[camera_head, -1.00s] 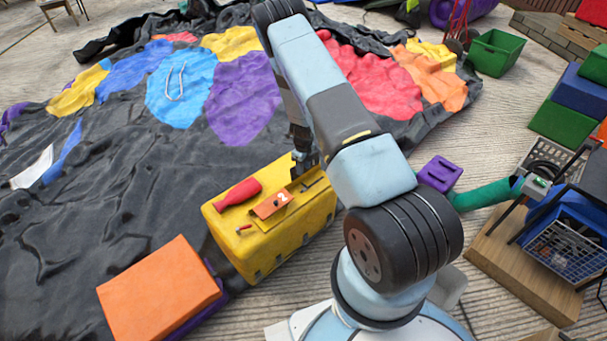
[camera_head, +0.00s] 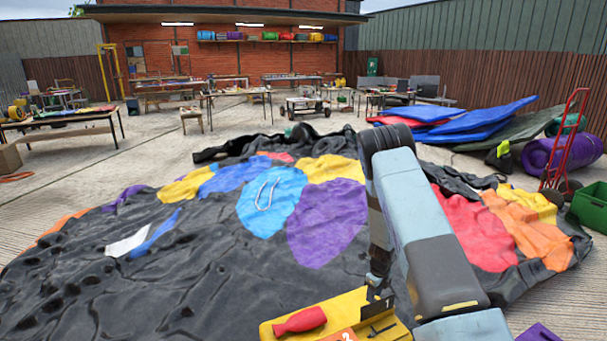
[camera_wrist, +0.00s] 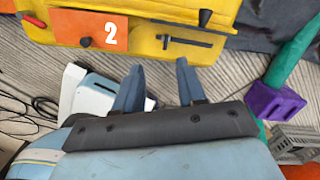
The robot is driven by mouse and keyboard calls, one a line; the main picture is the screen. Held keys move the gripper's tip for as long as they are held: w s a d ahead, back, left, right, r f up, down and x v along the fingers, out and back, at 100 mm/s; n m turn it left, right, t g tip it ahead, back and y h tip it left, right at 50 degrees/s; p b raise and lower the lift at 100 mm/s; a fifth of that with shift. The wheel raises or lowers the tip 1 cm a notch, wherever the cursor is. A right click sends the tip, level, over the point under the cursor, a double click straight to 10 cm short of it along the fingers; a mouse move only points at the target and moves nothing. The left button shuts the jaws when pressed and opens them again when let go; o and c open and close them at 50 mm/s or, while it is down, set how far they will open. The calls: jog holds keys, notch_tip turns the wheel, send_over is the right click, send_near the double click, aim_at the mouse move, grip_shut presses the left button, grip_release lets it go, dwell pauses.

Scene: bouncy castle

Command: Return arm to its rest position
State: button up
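My gripper (camera_wrist: 158,84) shows in the wrist view with its two blue-grey fingers apart and nothing between them. It is beside the yellow box (camera_wrist: 205,49), whose face fills the top of that view. In the head view, my arm comes down over the same yellow box (camera_head: 350,304) at the bottom edge, and the fingertips there are hidden or too small to make out. The box carries an orange plate marked 2 (camera_wrist: 90,27), a black latch or slot and, in the head view, a red handle-like piece (camera_head: 300,321).
A purple block (camera_wrist: 273,102) on a green tube lies right of my gripper. The deflated, colourful castle sheet (camera_head: 190,270) covers the ground ahead. A green crate (camera_head: 592,207) and a red hand truck (camera_head: 570,135) stand at the right. Open concrete and workbenches lie farther back.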

jog(key=a+r+n+t+y, duration=0.1)
jog(key=a+r+n, duration=0.15)
jog(key=r, duration=0.85)
jog(key=a+r+n, duration=0.1)
jog(key=r+n, duration=0.3)
jog(key=r, duration=0.7)
jog(key=s+a+r+n+t+y, duration=0.1)
jog(key=s+r+n, duration=0.25)
jog(key=r, duration=0.55)
jog(key=s+a+r+n, duration=0.1)
jog(key=s+r+n, duration=0.3)
jog(key=r, duration=0.5)
jog(key=s+a+r+n+t, duration=0.15)
jog(key=s+r+n, duration=0.45)
jog(key=s+r, duration=0.8)
jog(key=s+d+r+n+t+h, duration=0.1)
jog(key=s+n, duration=0.2)
jog(key=s, duration=0.5)
jog(key=s+r+n+h, duration=0.1)
jog(key=s+n, duration=0.3)
jog(key=s, duration=0.5)
jog(key=shift+s+d+r+n+t, duration=0.3)
jog(key=shift+d+r+t, duration=0.05)
jog(key=shift+d+r, duration=0.1)
jog(key=shift+o, duration=0.2)
